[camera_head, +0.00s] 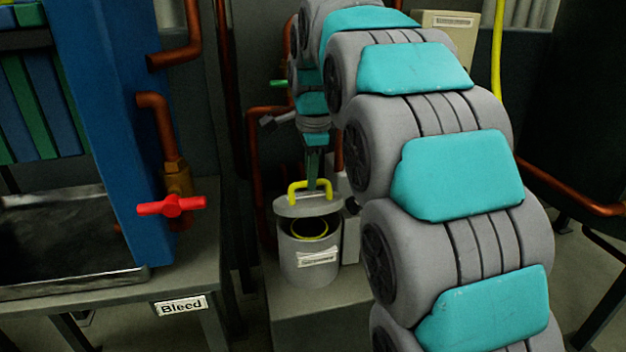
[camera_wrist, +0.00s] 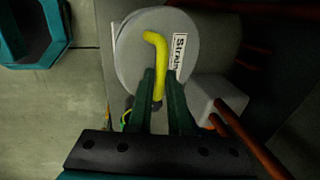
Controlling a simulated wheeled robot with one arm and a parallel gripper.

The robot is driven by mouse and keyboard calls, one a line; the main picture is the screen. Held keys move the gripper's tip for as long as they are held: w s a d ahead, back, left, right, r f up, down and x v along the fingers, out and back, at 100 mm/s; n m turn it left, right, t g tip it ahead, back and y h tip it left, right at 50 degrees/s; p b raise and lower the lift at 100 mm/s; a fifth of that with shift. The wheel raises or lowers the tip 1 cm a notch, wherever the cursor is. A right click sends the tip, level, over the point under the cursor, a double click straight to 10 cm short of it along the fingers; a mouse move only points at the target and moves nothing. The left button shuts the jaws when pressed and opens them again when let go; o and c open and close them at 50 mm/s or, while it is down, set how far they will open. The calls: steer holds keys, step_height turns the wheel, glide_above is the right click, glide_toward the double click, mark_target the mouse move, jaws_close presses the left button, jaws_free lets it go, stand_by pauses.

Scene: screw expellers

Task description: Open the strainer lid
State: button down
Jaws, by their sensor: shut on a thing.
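The strainer (camera_head: 306,262) is a grey cylindrical pot with a pale label on its front. Its grey lid (camera_head: 290,208) is raised and tilted, and the dark mouth shows below it with a yellow ring inside. A yellow handle (camera_head: 310,186) stands on the lid. My gripper (camera_head: 315,182) reaches down to this handle from above and is shut on it. In the wrist view the yellow handle (camera_wrist: 157,60) runs down between the two green fingers of my gripper (camera_wrist: 163,78). The grey lid (camera_wrist: 135,50) lies behind it, with a label reading "Strain" at its right.
A red-handled valve (camera_head: 171,206) and a blue frame (camera_head: 105,130) stand on a bench at left, with a "Bleed" sign (camera_head: 181,305). Copper pipes (camera_head: 254,170) run close behind the strainer. A white box (camera_wrist: 218,98) stands beside it.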

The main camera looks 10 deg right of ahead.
steer(key=w+r+p, duration=0.3)
steer(key=w+p, duration=0.3)
steer(key=w, duration=0.3)
stand_by(0.5)
steer(key=c, duration=0.8)
jaws_free()
steer(key=shift+c, duration=0.2)
steer(key=shift+r, duration=0.1)
step_height(320, 180, up, 8)
steer(key=s, duration=0.1)
steer(key=shift+s+f, duration=0.2)
steer(key=shift+f, duration=0.05)
